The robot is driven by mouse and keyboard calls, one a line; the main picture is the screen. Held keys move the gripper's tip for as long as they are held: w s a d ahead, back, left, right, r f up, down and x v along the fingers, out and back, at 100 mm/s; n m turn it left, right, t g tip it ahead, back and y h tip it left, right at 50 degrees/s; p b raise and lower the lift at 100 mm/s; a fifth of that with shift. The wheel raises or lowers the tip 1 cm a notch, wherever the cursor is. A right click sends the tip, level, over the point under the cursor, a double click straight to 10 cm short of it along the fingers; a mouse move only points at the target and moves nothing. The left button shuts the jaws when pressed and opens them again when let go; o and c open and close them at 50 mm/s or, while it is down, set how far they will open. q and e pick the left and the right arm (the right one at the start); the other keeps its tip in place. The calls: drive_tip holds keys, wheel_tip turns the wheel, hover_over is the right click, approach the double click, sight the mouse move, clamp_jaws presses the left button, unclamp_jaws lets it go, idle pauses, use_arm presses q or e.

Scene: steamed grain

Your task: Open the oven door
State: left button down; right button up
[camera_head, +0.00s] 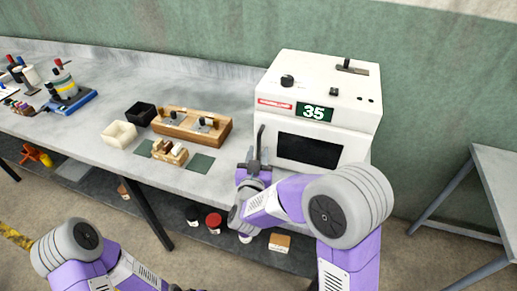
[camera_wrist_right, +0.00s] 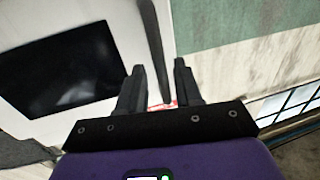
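The white oven (camera_head: 318,90) stands at the right end of the bench, with a green "35" label above its dark door window (camera_head: 309,150). The door looks shut. Its dark bar handle (camera_head: 261,140) stands upright at the left of the door. My right gripper (camera_head: 253,166) is at the handle's lower part. In the right wrist view, the handle (camera_wrist_right: 153,45) runs between the fingertips of my right gripper (camera_wrist_right: 158,68), which are apart with gaps beside the bar. The window (camera_wrist_right: 65,68) shows at left. My left arm is low at left; its gripper is mostly cut off by the bottom edge.
A wooden tray (camera_head: 222,137), a black box (camera_head: 141,113) and a cream box (camera_head: 119,134) stand on the bench left of the oven. Jars (camera_head: 214,222) sit on the shelf below. A grey table (camera_head: 497,170) is at far right, with open floor between.

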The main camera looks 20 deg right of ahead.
drive_tip(key=shift+x, duration=1.25)
clamp_jaws()
